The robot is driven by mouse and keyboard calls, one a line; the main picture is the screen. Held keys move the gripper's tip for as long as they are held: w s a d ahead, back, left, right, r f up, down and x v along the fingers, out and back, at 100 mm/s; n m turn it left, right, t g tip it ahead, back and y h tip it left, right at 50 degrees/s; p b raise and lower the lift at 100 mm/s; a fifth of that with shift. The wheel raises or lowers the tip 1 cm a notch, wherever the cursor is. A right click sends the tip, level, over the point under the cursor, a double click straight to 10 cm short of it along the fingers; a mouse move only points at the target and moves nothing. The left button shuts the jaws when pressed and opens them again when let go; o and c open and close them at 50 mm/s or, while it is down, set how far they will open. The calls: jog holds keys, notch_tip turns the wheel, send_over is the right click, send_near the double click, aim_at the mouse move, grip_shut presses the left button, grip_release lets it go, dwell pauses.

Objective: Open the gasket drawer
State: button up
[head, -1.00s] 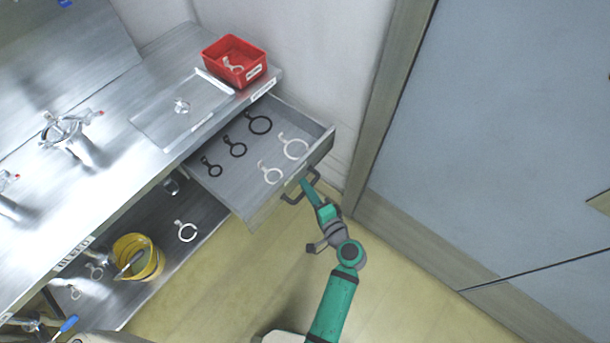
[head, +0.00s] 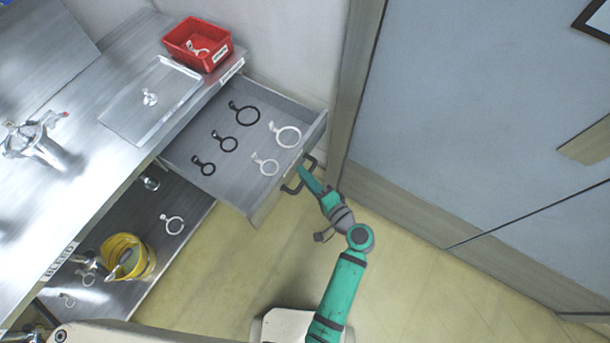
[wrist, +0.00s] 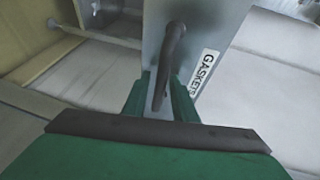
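The gasket drawer (head: 207,180) stands well out from under the steel bench in the head view, with black and white ring gaskets (head: 247,115) lying in it. Its dark bar handle (head: 291,189) is on the front panel. The wrist view shows the handle (wrist: 171,50) close up, beside a label (wrist: 204,72) reading "GASKETS". My green gripper (head: 304,175) is at the handle. In the wrist view its two fingers (wrist: 160,105) lie on either side of the bar, shut on it. The exact contact is partly hidden.
A red bin (head: 197,45) and a clear tray (head: 150,100) sit on the bench (head: 75,135). A blue-grey door or panel (head: 470,110) is at the right. Floor (head: 225,265) in front of the drawer is clear.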

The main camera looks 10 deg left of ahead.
jog(key=shift+d, duration=0.1)
jog(key=v, duration=1)
jog(key=shift+s+d, duration=0.2)
jog(key=shift+s, duration=0.1)
jog(key=shift+r, duration=0.15)
jog(key=s+d+f+n+g+h, duration=0.1)
jog(key=s+f+h, duration=0.3)
jog(key=s+h, duration=0.15)
jog(key=s+d+f+n+h, duration=0.1)
jog(key=s+f+h, duration=0.3)
jog(key=s, duration=0.3)
jog(key=s+a+r+n+t, duration=0.2)
jog(key=s+r+n, duration=0.1)
jog(key=r, duration=0.6)
jog(key=s+a+r+n+t+h, duration=0.1)
jog(key=s+a+r+n+t, duration=0.1)
jog(key=s+r, duration=0.3)
notch_tip(320, 180, up, 4)
jog(key=shift+a+f+n+t, duration=0.1)
jog(key=shift+a+n+t, duration=0.2)
jog(key=shift+a+n, duration=0.45)
